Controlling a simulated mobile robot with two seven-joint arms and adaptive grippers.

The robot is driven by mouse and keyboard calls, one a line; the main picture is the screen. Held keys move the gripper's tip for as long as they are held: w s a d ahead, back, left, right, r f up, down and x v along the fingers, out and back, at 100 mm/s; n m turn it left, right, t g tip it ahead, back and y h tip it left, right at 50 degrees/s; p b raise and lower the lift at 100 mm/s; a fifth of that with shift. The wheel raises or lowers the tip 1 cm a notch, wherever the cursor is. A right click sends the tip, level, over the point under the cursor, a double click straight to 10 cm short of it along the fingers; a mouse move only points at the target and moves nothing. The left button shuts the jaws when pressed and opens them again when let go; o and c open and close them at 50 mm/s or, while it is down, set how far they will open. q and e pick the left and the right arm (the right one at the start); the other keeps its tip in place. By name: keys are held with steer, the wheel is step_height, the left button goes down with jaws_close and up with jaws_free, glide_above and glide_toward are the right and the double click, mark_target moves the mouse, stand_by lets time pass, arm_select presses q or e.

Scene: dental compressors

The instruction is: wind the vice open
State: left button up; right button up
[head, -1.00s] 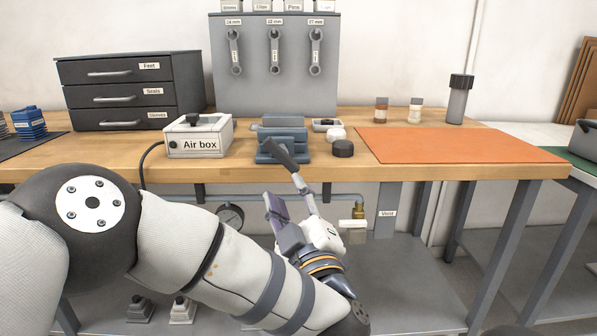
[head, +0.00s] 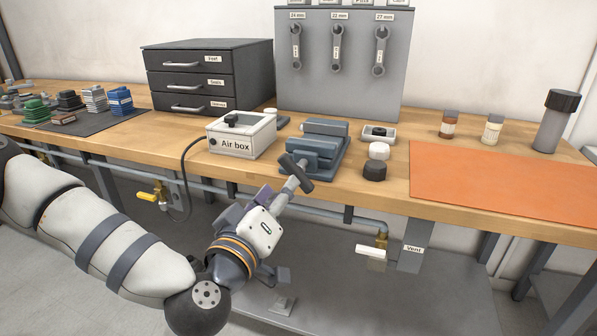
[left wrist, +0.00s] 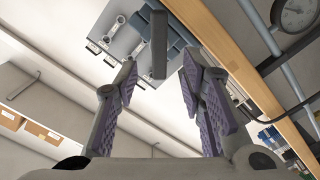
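The blue-grey vice (head: 318,146) stands at the front edge of the wooden bench, between the air box and two round knobs. Its dark handle bar (head: 297,168) slants down to the right at the front of the vice, over the bench edge. My left gripper (head: 274,194) is just below and in front of the bar, fingers pointing up toward it. In the left wrist view, its two purple-padded fingers are apart, and the dark bar (left wrist: 158,45) shows between and beyond their tips. I cannot tell whether a finger touches the bar. My right gripper is out of view.
The air box (head: 241,135) stands left of the vice, its cable hanging over the edge. A black knob (head: 375,171) and a white one are close on the right. An orange mat (head: 490,185) lies further right. A pipe with a vent valve (head: 371,252) runs below the bench.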

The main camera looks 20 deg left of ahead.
mark_target(299, 169)
arm_select(q)
steer(key=w, duration=0.7)
steer(key=shift+w+d, duration=0.2)
steer(key=shift+w, duration=0.1)
steer(key=shift+c, duration=0.3)
jaws_close()
steer(key=n, duration=0.4)
steer(key=shift+n, duration=0.3)
steer(key=n, duration=0.4)
steer(key=shift+f+n, duration=0.1)
steer(key=shift+n, duration=0.2)
